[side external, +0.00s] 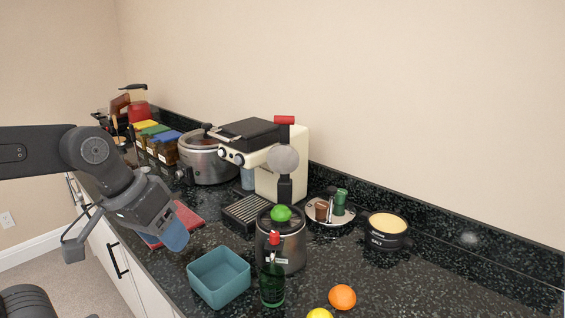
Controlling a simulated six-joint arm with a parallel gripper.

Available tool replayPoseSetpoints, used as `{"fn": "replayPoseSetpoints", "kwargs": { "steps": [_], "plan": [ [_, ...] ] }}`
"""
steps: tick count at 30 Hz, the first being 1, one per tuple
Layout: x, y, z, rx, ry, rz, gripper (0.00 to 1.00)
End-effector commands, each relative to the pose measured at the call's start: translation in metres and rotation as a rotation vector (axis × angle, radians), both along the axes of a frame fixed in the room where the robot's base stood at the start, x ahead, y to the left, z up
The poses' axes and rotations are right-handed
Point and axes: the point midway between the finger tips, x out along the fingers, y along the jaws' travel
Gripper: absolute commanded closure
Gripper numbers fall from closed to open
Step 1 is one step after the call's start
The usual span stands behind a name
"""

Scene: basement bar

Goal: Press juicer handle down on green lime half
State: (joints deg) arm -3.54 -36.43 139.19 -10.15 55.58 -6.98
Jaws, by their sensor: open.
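The juicer (291,246) is a dark metal cylinder standing on the counter in the side external view. The green lime half (281,213) sits on top of it. An upright arm with a grey disc (283,159) and a red tip (284,120) rises behind the lime; it looks like the juicer handle, raised. My gripper (175,235) is open at the left, above the counter's front edge, well apart from the juicer and pointing down. Its fingers show as a blue shape, and no held thing is visible.
A teal square bowl (219,277) lies between my gripper and the juicer. A green bottle (272,281) stands right in front of the juicer. An orange (342,297), a salt pot (387,231) and a small plate (329,213) are to the right. A cream coffee machine (265,180) stands behind.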

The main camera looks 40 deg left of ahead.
Motion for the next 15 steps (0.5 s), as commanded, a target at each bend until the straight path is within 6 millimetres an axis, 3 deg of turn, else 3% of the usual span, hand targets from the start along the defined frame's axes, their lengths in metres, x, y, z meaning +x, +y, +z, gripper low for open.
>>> {"fn": "replayPoseSetpoints", "kwargs": {
  "steps": [4,8,11,15],
  "plan": [
    [0.047,-0.008,0.021,-0.403,0.220,0.359,0.54],
    [0.100,-0.001,0.047,-0.789,0.423,0.667,0.54],
    [0.145,0.021,0.067,-1.090,0.582,0.869,0.54],
    [0.198,0.072,0.089,-1.476,0.783,1.058,0.54]
  ]
}}
